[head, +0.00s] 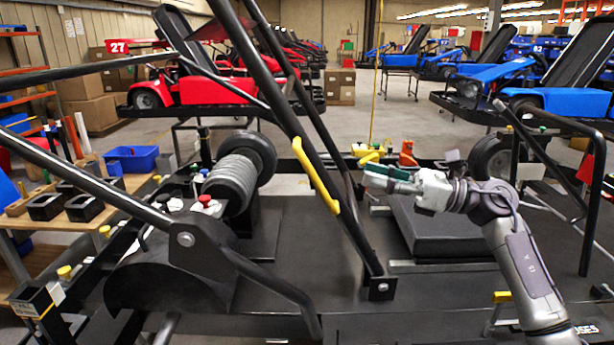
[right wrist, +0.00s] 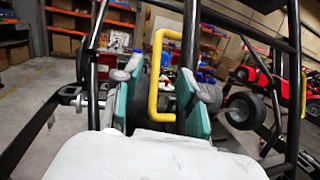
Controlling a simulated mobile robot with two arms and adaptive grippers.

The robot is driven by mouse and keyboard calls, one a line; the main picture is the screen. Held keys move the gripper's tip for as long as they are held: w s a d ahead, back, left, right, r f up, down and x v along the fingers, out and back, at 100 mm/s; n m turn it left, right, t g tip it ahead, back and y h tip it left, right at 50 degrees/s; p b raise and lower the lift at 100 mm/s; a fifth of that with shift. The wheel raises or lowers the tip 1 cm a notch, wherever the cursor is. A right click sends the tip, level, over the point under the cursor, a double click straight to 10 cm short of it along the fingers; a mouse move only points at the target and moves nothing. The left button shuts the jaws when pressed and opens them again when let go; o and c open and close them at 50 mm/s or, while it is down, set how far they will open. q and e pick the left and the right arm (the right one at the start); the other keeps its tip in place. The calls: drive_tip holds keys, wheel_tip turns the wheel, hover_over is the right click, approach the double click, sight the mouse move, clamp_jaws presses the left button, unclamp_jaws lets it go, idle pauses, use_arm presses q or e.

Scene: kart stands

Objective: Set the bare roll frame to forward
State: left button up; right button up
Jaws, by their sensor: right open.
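The bare roll frame (head: 290,115) is a black tubular frame that slants from a low bracket up to the upper left in the head view. A yellow handle (head: 316,176) is fixed to its tube. My right gripper (head: 366,172) is open and empty, to the right of the handle with a gap in the head view. In the right wrist view its teal-padded fingers (right wrist: 160,88) frame the yellow handle (right wrist: 154,75), which stands upright beyond them on a black tube. I see no contact. My left gripper is not in view.
A grey ribbed roller with a black wheel (head: 232,180) sits left of the frame. A wooden bench (head: 120,187) with a blue bin (head: 133,158) stands at the left. Red (head: 215,85) and blue (head: 500,72) karts stand behind. Black tubes also rise at the right.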

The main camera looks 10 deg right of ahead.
sight(311, 172)
drive_tip(key=w+a+p, duration=0.1)
drive_tip(key=a, duration=0.2)
drive_tip(key=w+a+n+g+p, duration=0.1)
drive_tip(key=w+a+p, duration=0.1)
drive_tip(key=a, duration=0.1)
drive_tip(key=w+a+n+g+h+p, duration=0.1)
drive_tip(key=a, duration=0.3)
drive_tip(key=shift+w+f+p, duration=0.1)
drive_tip(key=shift+w+p, duration=0.25)
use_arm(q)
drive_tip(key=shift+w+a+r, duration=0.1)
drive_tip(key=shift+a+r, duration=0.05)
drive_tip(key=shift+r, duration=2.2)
use_arm(e)
drive_tip(key=shift+w+a+f, duration=0.15)
drive_tip(key=shift+w+a, duration=0.1)
drive_tip(key=shift+a, duration=0.35)
drive_tip(key=shift+c, duration=0.3)
clamp_jaws()
